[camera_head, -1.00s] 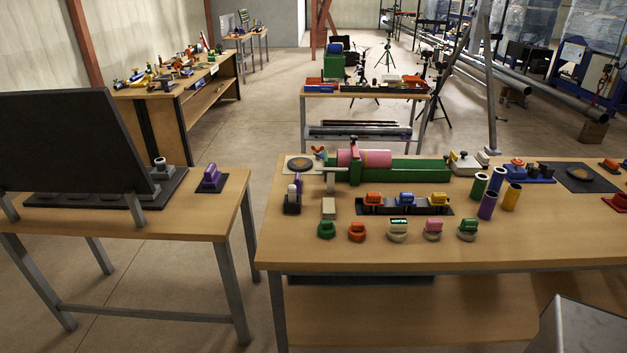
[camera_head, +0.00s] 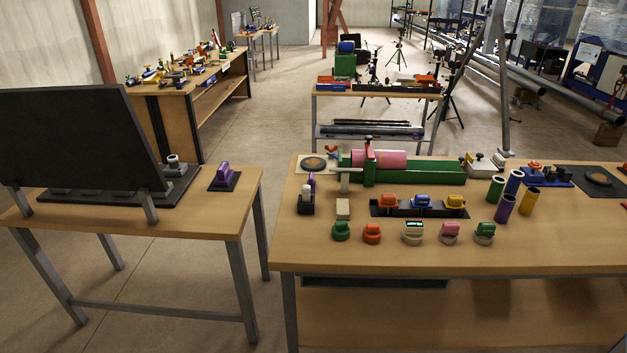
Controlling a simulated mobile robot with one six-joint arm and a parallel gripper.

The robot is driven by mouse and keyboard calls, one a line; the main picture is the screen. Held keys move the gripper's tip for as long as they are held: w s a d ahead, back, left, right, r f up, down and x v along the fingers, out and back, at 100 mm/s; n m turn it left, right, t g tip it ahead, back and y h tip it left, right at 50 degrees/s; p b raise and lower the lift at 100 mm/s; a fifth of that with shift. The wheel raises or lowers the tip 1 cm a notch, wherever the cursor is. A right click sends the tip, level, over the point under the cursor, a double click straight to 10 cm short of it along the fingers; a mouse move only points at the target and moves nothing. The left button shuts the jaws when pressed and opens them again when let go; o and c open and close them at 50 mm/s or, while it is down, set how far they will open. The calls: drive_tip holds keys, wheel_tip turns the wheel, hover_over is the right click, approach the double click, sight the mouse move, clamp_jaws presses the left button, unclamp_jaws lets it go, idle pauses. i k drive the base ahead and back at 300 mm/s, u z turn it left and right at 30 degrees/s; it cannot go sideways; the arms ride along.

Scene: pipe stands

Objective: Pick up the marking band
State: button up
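I cannot tell for sure which object is the marking band. A front row of small rounded pieces stands on the right-hand workbench: a green one (camera_head: 341,231), an orange-red one (camera_head: 372,233), a white one with a green top (camera_head: 413,232), a pink and white one (camera_head: 449,232) and a green and white one (camera_head: 484,233). Behind them a black tray (camera_head: 377,210) holds an orange piece (camera_head: 388,201), a blue piece (camera_head: 421,201) and a yellow piece (camera_head: 456,201). A pink pipe (camera_head: 385,159) lies in a green holder (camera_head: 430,177). My gripper is not in view.
Several coloured tubes stand on the right, including a purple one (camera_head: 504,208). A beige block (camera_head: 343,209) is at the left. The bench's front strip (camera_head: 440,258) is clear. A second table (camera_head: 200,215) with a dark panel (camera_head: 75,135) stands left, across a floor gap.

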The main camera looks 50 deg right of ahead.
sight(311, 182)
drive_tip(key=u, duration=0.05)
drive_tip(key=i, duration=1)
drive_tip(key=z, duration=0.05)
